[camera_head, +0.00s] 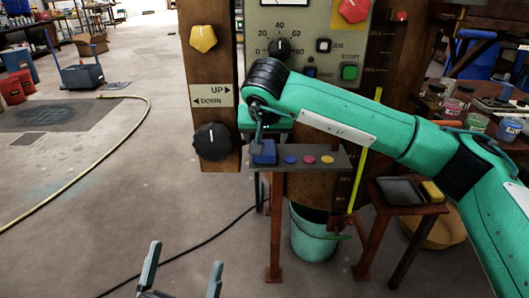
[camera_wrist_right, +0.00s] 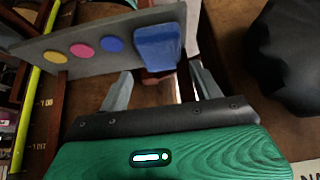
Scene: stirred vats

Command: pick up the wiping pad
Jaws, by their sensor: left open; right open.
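A blue block-shaped pad (camera_head: 263,153) sits at the left end of a narrow grey shelf (camera_head: 333,160). It also shows in the right wrist view (camera_wrist_right: 158,45), just beyond the fingertips and roughly between them. My right gripper (camera_wrist_right: 160,80) is open and empty, close to the pad; in the head view its fingers are partly hidden by my arm. My left gripper (camera_head: 184,260) is open and empty at the bottom left, over the floor. A yellow sponge-like block (camera_head: 432,191) lies on a small stand at right.
Blue, pink and yellow discs (camera_head: 309,160) line the shelf right of the pad. A control panel with a black knob (camera_head: 213,141) stands behind. A teal bucket (camera_head: 313,238) is below. A black tray (camera_head: 400,191) is at right. A hose (camera_head: 135,125) crosses the open floor at left.

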